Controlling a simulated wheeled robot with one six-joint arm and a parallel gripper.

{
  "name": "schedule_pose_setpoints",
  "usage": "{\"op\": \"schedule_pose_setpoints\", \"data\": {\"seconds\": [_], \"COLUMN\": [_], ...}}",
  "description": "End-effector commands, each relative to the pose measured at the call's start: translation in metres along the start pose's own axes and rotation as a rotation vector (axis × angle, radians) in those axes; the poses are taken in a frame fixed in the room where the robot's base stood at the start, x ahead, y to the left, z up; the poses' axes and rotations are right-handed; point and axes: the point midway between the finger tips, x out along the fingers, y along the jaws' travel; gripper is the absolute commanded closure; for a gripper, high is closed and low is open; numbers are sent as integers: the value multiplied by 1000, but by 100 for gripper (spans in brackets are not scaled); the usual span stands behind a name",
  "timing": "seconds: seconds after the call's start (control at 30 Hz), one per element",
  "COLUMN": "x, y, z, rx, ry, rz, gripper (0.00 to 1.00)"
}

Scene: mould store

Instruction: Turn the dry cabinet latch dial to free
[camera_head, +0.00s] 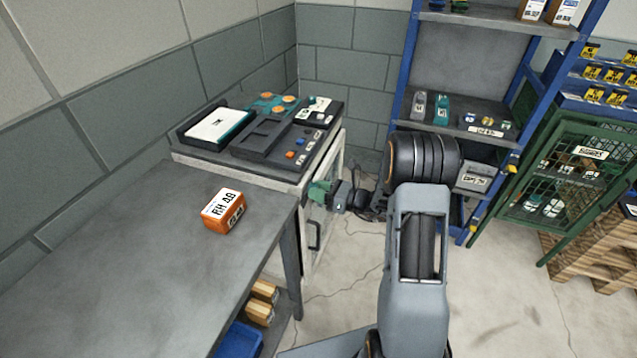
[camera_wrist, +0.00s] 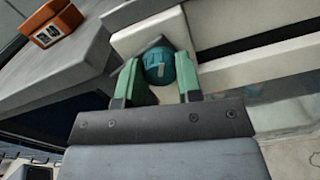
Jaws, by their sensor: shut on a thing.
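The dry cabinet (camera_head: 334,165) is a pale cabinet with a dark top, beyond the table, and a dark door handle (camera_head: 315,236). Its latch dial (camera_wrist: 160,68) is a round teal knob with a small pale mark on its face, seen in the wrist view against the pale cabinet front (camera_wrist: 225,50). My gripper (camera_wrist: 158,78) has green fingers, one on each side of the dial, and is shut on it. In the head view my gripper (camera_head: 322,191) is at the cabinet's front and hides the dial. I cannot read which setting the dial is at.
An orange RH 48 box (camera_head: 223,211) sits on the grey table (camera_head: 130,250), left of my arm; it also shows in the wrist view (camera_wrist: 53,22). Trays and devices cover the cabinet top. A blue-framed shelf (camera_head: 400,75) and a green mesh cage (camera_head: 560,170) stand right. Floor between is clear.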

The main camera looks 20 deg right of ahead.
Motion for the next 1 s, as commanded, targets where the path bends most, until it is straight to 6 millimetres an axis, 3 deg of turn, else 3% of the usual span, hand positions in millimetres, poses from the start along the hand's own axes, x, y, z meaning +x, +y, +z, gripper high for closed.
{"op": "schedule_pose_setpoints", "data": {"seconds": [0.43,1.0], "x": [0,0], "y": [1,0], "z": [1,-2], "rx": [263,328], "ry": [3,3], "rz": [1,1], "gripper": [91,91]}}
